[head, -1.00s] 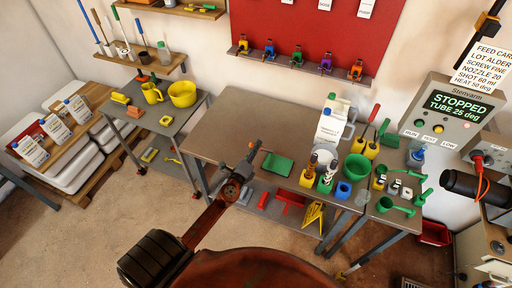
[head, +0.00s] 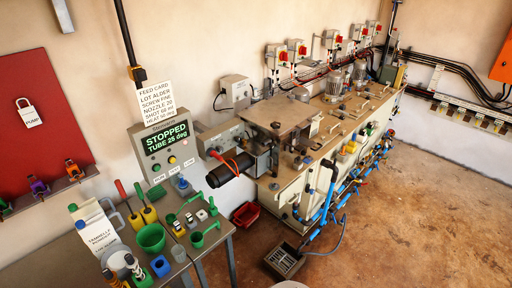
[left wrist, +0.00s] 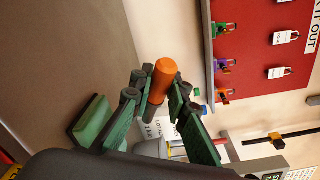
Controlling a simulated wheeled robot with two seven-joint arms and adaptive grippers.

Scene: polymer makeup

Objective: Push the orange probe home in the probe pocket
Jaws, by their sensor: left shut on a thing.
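In the left wrist view my left gripper (left wrist: 159,88) is shut on the orange probe (left wrist: 165,68). The probe's rounded orange end sticks out past the fingertips, and a darker lower part shows between the fingers. Neither gripper shows in the head view now. The probe pocket cannot be made out with certainty.
A bench at lower left holds a white jug (head: 98,232), a green cup (head: 151,237) and a blue cup (head: 160,266). A red bin (head: 246,214) and a grey box (head: 286,259) sit on the floor. The floor at right (head: 430,220) is clear.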

